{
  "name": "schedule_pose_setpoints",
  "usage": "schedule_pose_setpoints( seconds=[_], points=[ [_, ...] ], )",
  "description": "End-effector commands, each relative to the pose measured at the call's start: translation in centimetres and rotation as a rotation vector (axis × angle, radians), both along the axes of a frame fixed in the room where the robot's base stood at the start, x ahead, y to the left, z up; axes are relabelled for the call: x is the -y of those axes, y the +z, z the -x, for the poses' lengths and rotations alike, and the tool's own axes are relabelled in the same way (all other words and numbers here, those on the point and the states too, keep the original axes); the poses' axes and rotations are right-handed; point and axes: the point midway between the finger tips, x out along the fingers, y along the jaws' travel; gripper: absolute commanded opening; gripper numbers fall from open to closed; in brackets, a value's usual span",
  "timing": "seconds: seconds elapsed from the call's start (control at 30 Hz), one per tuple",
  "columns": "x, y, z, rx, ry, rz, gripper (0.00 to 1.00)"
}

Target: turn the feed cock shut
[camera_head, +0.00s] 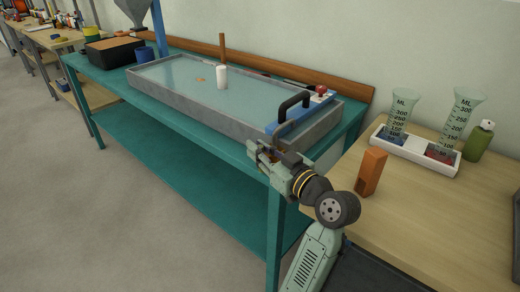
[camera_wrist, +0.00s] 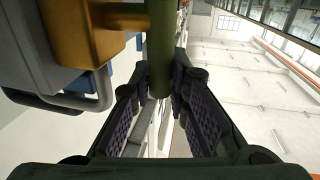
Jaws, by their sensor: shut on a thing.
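The feed cock shows in the wrist view as a brass body (camera_wrist: 80,30) at the upper left with a dark green round lever (camera_wrist: 161,45) reaching out from it. My gripper (camera_wrist: 160,85) has its two ribbed pads on either side of the lever and is shut on it. In the head view my gripper (camera_head: 262,152) is at the near right corner of the grey-walled flume (camera_head: 195,117), just outside its wall. There the cock is hidden behind my gripper. How far the cock is turned cannot be told.
A black handle (camera_head: 294,103) on a blue bracket and a red knob (camera_head: 321,89) stand close above my gripper. On the wooden bench at right are an orange block (camera_head: 371,172), a white tray (camera_head: 432,163) with two measuring cylinders, and a green bottle (camera_head: 478,142).

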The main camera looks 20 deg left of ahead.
Motion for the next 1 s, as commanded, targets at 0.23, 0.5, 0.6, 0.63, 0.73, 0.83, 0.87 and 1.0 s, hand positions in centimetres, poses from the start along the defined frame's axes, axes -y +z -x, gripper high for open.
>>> schedule_pose_setpoints(
  seconds=[0.23, 0.5, 0.6, 0.63, 0.73, 0.83, 0.87, 1.0],
  points=[
    [0.0, 0.0, 0.0, 0.0, 0.0, 0.0, 0.0],
    [-0.1, 0.2, 0.0, -0.006, 0.0, 0.016, 0.0],
    [-0.2, 0.4, -0.1, -0.016, -0.001, 0.044, 0.0],
    [-0.3, 0.4, -0.1, -0.021, -0.001, 0.056, 0.0],
    [-0.5, 0.6, -0.2, -0.04, -0.001, 0.107, 0.0],
    [-0.8, 0.7, -0.3, -0.066, 0.0, 0.174, 0.0],
    [-1.0, 0.7, -0.4, -0.073, 0.001, 0.198, 0.0],
    [-1.5, 0.5, -0.6, -0.117, 0.0, 0.317, 0.0]
  ],
)
